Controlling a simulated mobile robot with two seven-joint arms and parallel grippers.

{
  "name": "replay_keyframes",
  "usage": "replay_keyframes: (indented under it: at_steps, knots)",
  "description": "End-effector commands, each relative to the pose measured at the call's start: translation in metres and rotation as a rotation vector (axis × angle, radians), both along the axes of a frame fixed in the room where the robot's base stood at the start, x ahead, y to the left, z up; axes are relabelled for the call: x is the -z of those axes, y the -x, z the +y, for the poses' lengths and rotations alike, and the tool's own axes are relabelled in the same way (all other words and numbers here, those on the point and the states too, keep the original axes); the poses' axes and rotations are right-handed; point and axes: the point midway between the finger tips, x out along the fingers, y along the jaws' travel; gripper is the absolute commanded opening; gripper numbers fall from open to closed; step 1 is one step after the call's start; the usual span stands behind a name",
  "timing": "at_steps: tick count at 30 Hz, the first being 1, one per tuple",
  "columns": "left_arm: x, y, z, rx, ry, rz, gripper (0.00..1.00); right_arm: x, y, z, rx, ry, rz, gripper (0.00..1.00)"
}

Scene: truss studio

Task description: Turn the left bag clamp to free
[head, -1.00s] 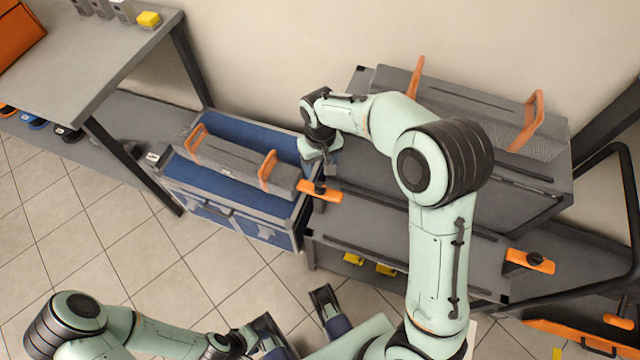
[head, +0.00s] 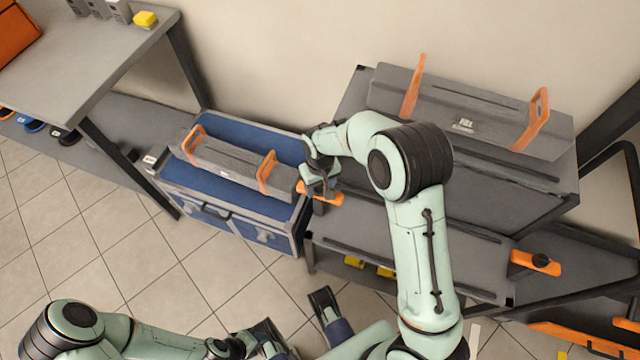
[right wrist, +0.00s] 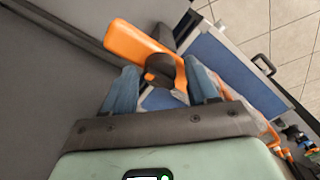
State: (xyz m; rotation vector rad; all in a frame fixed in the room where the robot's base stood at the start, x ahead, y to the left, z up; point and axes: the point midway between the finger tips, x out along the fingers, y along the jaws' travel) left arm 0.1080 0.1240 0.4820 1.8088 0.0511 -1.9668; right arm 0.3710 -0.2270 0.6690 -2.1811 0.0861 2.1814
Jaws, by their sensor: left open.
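The left bag clamp is an orange bar (head: 331,198) with a dark knob, at the left end of the grey shelf unit, beside the blue case. My right gripper (head: 320,187) is over it and hides part of it. In the right wrist view the clamp's orange bar (right wrist: 138,45) runs from upper left to the dark knob (right wrist: 160,70). My right gripper (right wrist: 163,85) is open, one blue finger on each side of the knob, with small gaps visible. My left gripper (head: 262,338) is low over the floor, away from the clamp.
A second orange clamp (head: 535,263) is at the unit's right end. A grey bag with orange handles (head: 470,110) lies on the unit's top. The open blue case (head: 235,128) holds another grey bag (head: 228,165). A grey table (head: 90,60) stands at upper left.

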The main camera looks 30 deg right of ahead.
Motion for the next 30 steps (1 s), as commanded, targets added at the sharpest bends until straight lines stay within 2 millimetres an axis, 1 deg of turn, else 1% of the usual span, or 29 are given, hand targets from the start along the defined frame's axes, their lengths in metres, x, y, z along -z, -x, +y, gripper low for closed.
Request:
replay_keyframes:
  at_steps: [1,2,3,4,5,11,17,23,30]
  knots:
    - [0.0000,0.0000,0.0000,0.000,0.000,0.000,0.43,-0.0002,0.0000,0.0000,0.000,0.000,0.000,0.39]
    - [0.0000,0.0000,0.0001,0.000,0.000,0.000,0.43,-0.0002,0.0000,0.0000,0.000,0.000,0.000,0.29]
    - [0.0000,0.0000,0.0001,0.000,0.000,0.000,0.43,-0.0002,-0.0001,0.0000,0.000,0.000,0.000,0.16]
    - [0.0000,0.0000,0.0001,0.000,0.000,0.000,0.43,-0.0002,-0.0001,0.0000,0.000,0.000,0.000,0.07]
    - [0.0000,0.0000,0.0001,0.000,0.000,0.000,0.43,-0.0003,-0.0001,0.0000,0.000,0.000,0.000,0.00]
    - [-0.0002,0.0001,0.0001,0.000,0.000,0.000,0.43,-0.0005,-0.0001,-0.0001,-0.007,0.000,0.000,0.00]
    - [-0.0014,0.0006,0.0001,0.001,0.000,0.002,0.43,-0.0009,-0.0002,0.0000,-0.063,0.000,-0.001,0.00]
    - [-0.0038,0.0015,0.0001,0.001,0.001,0.005,0.43,-0.0013,-0.0003,-0.0004,-0.192,0.000,-0.001,0.00]
    - [-0.0075,0.0031,0.0001,0.002,0.002,0.011,0.43,-0.0017,-0.0005,-0.0005,-0.412,0.000,-0.001,0.00]
